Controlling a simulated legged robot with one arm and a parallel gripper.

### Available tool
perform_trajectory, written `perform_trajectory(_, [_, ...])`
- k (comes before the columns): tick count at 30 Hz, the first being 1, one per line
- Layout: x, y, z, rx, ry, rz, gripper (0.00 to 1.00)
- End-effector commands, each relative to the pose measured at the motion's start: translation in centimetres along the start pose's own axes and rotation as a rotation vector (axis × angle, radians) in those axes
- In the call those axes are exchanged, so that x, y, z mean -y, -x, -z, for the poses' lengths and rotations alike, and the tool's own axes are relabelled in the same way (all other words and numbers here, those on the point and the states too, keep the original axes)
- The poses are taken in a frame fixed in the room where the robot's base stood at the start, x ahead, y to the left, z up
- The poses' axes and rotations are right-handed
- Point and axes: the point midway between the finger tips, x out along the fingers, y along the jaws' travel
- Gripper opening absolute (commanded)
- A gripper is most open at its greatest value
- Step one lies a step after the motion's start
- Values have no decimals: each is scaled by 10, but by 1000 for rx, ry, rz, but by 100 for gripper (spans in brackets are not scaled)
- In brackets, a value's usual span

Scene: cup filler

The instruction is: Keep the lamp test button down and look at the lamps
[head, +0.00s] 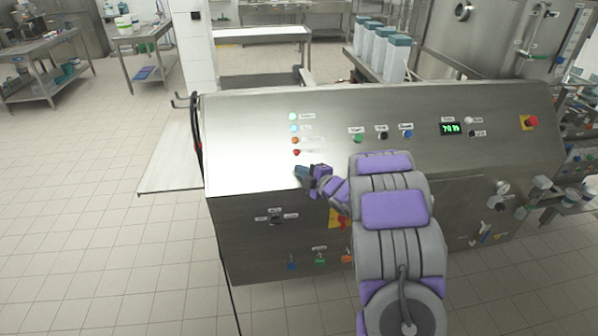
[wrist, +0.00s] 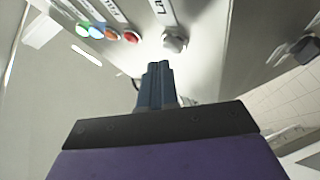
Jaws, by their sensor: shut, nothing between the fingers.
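The lamp test button is probably the grey-white knob (wrist: 174,43) beside a partly cut-off label starting "LA" in the wrist view. My gripper (wrist: 158,68) is shut and empty, its dark fingertips just below and left of the knob in the picture. A small gap shows between them; the knob does not look pressed. In the head view my gripper (head: 301,172) is just below the lamp column and hides the button. The green lamp (head: 293,116) and blue lamp (head: 294,128) look pale and bright. The orange lamp (head: 295,140) and red lamp (head: 296,152) look deeper and duller.
The sloped steel panel (head: 240,130) also bears several coloured buttons, a green display (head: 451,128) and a red emergency stop (head: 531,122) at the right. A rotary switch (head: 276,219) sits on the front face below. A black cable hangs at the left edge.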

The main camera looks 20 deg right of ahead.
Motion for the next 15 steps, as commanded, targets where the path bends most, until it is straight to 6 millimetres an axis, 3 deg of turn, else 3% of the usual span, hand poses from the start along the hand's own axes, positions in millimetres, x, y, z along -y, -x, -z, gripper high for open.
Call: perform_trajectory(15, [3, -4, -2, 0, 0, 0, 0])
